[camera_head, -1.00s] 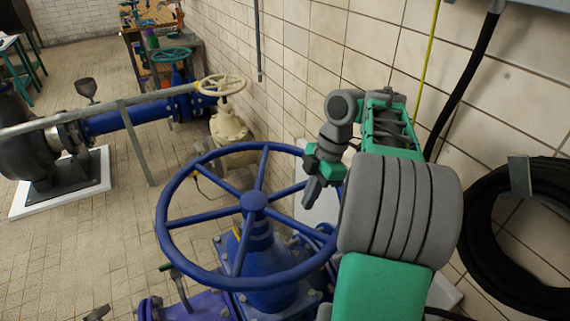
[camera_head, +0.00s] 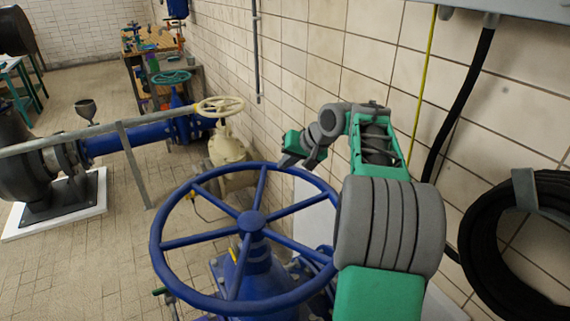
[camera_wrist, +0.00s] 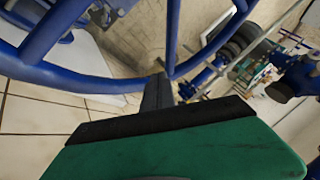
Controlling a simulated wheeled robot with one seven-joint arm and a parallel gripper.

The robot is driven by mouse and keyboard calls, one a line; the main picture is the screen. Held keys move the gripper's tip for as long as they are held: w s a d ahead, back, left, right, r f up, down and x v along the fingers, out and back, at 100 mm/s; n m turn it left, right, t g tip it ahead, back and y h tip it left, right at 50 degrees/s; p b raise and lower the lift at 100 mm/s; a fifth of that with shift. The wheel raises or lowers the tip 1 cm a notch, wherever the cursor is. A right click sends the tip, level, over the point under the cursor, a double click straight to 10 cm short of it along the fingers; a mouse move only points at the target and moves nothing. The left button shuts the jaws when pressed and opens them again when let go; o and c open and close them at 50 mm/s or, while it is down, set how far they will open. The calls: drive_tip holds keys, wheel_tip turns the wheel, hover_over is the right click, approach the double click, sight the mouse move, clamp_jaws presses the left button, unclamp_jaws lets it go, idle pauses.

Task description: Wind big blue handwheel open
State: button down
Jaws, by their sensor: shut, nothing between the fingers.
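The big blue handwheel (camera_head: 252,222) fills the lower middle of the head view, with several spokes and a central hub. It stands on a blue valve body (camera_head: 258,280). My gripper (camera_head: 287,161) is at the wheel's far rim, just right of the picture's middle. In the wrist view the dark fingers (camera_wrist: 158,92) are shut with nothing between them, and their tip is close to the blue rim (camera_wrist: 172,40). I cannot tell whether the fingers touch the rim. My forearm hides part of the wheel's right side.
A tiled wall (camera_head: 330,50) runs close along the right. A black coiled hose (camera_head: 500,240) hangs there. Behind the wheel stand a cream valve with a yellowish handwheel (camera_head: 220,106), a metal railing (camera_head: 135,165) and a blue pipe (camera_head: 125,118). Open tiled floor (camera_head: 95,260) lies to the left.

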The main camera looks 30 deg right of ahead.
drive_tip(key=x, duration=0.7)
drive_tip(key=shift+p, duration=0.3)
drive_tip(key=shift+f, duration=0.1)
